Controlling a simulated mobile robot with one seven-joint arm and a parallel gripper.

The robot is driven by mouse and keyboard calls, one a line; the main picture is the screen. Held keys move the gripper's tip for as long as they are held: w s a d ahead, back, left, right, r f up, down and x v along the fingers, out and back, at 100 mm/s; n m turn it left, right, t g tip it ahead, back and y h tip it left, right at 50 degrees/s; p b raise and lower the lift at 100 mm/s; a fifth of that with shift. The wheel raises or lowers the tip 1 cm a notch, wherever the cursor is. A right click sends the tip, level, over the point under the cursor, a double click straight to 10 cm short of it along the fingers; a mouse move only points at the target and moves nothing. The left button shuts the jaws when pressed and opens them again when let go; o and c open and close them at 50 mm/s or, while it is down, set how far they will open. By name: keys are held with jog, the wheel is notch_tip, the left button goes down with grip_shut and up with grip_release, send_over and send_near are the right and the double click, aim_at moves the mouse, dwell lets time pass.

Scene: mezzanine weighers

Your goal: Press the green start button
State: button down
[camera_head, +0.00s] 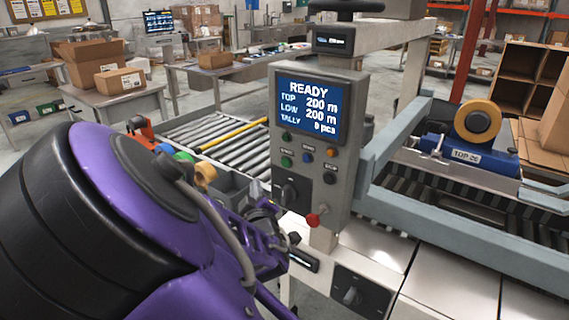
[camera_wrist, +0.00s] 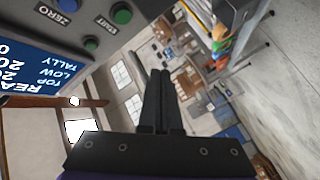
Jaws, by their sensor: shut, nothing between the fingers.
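The green start button (camera_head: 287,161) is on the grey control panel (camera_head: 348,185), below the screen and left of a blue button. In the wrist view the green start button (camera_wrist: 122,14) is at the top, beside its START label. My gripper (camera_wrist: 160,73) is shut and empty, its two dark fingers together. The fingertips are apart from the button, which lies up and left of them in the wrist view. In the head view my purple arm comes from the lower left. The gripper is low and left of the panel there, and its fingertips are hard to make out.
The screen (camera_head: 309,106) reads READY. A small green lamp (camera_head: 286,136), the blue ZERO button (camera_head: 309,161), an orange button (camera_head: 331,152), a black knob (camera_head: 289,191) and a red knob (camera_head: 317,216) are close by. A roller conveyor (camera_head: 232,150) lies behind, left of the panel.

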jog(key=shift+w+d+b, duration=0.4)
jog(key=shift+w+d, duration=0.5)
jog(key=shift+w, duration=0.25)
jog(key=shift+w+d+b, duration=0.4)
jog(key=shift+w+d, duration=0.5)
jog(key=shift+w, duration=0.2)
jog(key=shift+w+d+b, duration=0.4)
jog(key=shift+w+d, duration=0.5)
jog(key=shift+w, duration=0.25)
jog(key=shift+w+d, duration=0.25)
jog(key=shift+w, duration=0.05)
jog(key=shift+w+d, duration=0.25)
jog(key=shift+w, duration=0.1)
dwell(0.4)
jog(key=shift+s+a, duration=0.5)
jog(key=shift+s, duration=0.15)
jog(key=shift+s, duration=0.1)
jog(key=shift+s+a+p, duration=0.4)
jog(key=shift+s+a, duration=0.4)
jog(key=shift+s, duration=0.15)
jog(key=shift+s+a+p, duration=0.35)
jog(key=shift+s+a, duration=0.4)
jog(key=shift+s, duration=0.2)
